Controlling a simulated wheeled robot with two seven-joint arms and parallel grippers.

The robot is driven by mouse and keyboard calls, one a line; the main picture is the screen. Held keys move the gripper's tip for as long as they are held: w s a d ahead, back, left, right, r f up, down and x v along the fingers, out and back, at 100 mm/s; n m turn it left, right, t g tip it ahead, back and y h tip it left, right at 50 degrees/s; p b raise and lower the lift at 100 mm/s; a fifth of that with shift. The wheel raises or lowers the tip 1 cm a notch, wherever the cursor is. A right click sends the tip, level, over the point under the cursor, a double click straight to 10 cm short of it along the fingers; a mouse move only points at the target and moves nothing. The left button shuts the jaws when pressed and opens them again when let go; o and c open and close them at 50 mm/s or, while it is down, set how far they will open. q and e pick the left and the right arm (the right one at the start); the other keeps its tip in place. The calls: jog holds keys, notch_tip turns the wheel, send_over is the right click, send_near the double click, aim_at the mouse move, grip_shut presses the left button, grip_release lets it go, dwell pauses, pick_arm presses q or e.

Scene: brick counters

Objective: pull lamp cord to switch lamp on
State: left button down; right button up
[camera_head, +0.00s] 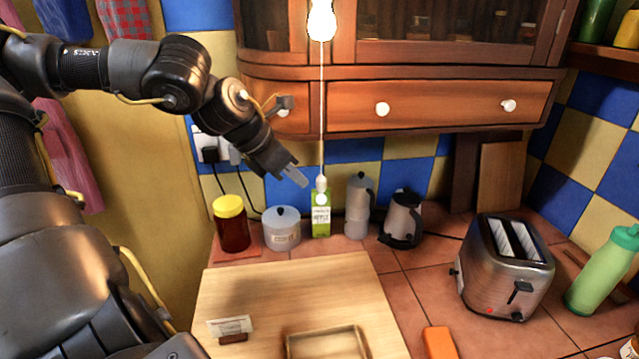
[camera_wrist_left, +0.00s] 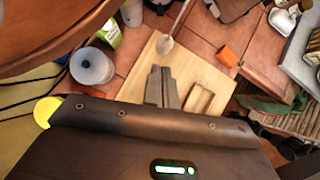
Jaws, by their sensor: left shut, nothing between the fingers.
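A bright white lamp bulb (camera_head: 322,20) hangs at the top of the head view, and it looks lit. A thin pale cord (camera_head: 322,110) runs straight down from it to a small whitish knob (camera_head: 321,184). The knob also shows in the left wrist view (camera_wrist_left: 165,45), just beyond my fingertips. My left gripper (camera_head: 300,178) is shut with nothing in it, a little to the left of the knob in the head view. In the left wrist view its fingers (camera_wrist_left: 160,74) lie together, apart from the knob. My right gripper is out of view.
A wooden board (camera_head: 240,285) lies on the tiled counter below. A toaster (camera_head: 505,275) is at right. A wooden cabinet (camera_head: 440,115) overhangs the back.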

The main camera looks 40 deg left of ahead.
pick_arm(q)
jog(key=shift+w, duration=0.1)
jog(key=b+v, duration=0.1)
jog(key=v, duration=1)
jog(key=shift+b, duration=0.3)
